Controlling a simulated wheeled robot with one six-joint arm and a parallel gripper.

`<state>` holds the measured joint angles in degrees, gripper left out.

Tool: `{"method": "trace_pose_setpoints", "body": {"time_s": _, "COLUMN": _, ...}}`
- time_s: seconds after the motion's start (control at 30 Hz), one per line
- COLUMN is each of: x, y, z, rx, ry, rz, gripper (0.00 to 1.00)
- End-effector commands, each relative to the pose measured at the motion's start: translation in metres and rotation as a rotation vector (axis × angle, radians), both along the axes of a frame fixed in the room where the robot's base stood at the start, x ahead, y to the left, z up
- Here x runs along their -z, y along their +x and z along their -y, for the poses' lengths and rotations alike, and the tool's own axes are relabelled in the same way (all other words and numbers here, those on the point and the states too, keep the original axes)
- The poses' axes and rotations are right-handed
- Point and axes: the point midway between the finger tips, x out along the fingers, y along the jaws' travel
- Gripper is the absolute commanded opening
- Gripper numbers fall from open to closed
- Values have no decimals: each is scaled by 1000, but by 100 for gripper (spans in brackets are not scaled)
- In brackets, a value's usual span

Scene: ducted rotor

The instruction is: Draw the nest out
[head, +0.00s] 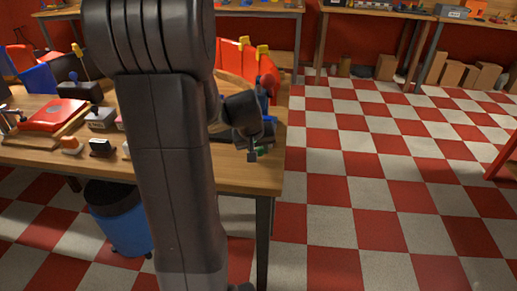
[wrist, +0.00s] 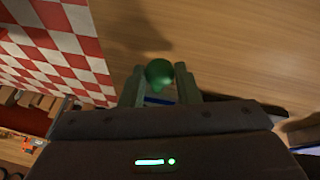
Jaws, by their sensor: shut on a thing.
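My gripper (wrist: 160,78) is shut on a small round green thing (wrist: 158,72), which sits between the two fingertips in the wrist view. In the head view my gripper (head: 252,150) is at the right end of the wooden workbench (head: 232,181), and a bit of the green thing (head: 262,151) shows beside it. A large curved red housing (head: 232,57) with yellow clips stands behind my arm on the bench, partly hidden. I cannot make out a nest for certain, nor what the green thing joins to.
Red, blue and grey tools and a red block (head: 55,114) crowd the bench's left side. A blue bin (head: 124,226) stands below. The checkered floor (head: 375,190) to the right is clear. Other benches line the back wall.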

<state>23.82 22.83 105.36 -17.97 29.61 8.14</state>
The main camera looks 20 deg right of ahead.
Motion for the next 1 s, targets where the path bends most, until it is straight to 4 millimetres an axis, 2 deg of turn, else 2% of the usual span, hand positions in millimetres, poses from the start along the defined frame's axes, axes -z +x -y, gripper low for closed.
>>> {"method": "trace_pose_setpoints", "body": {"time_s": 0.17, "x": 0, "y": 2, "z": -2, "rx": -1, "ry": -1, "rz": 1, "gripper": 0}}
{"method": "trace_pose_setpoints", "body": {"time_s": 0.37, "x": 3, "y": 13, "z": -20, "rx": -5, "ry": 0, "rz": 2, "gripper": 0}}
{"method": "trace_pose_setpoints", "body": {"time_s": 0.8, "x": 2, "y": 64, "z": -105, "rx": -7, "ry": -1, "rz": 2, "gripper": 0}}
{"method": "trace_pose_setpoints", "body": {"time_s": 1.0, "x": 1, "y": 83, "z": -135, "rx": -5, "ry": 0, "rz": 1, "gripper": 0}}
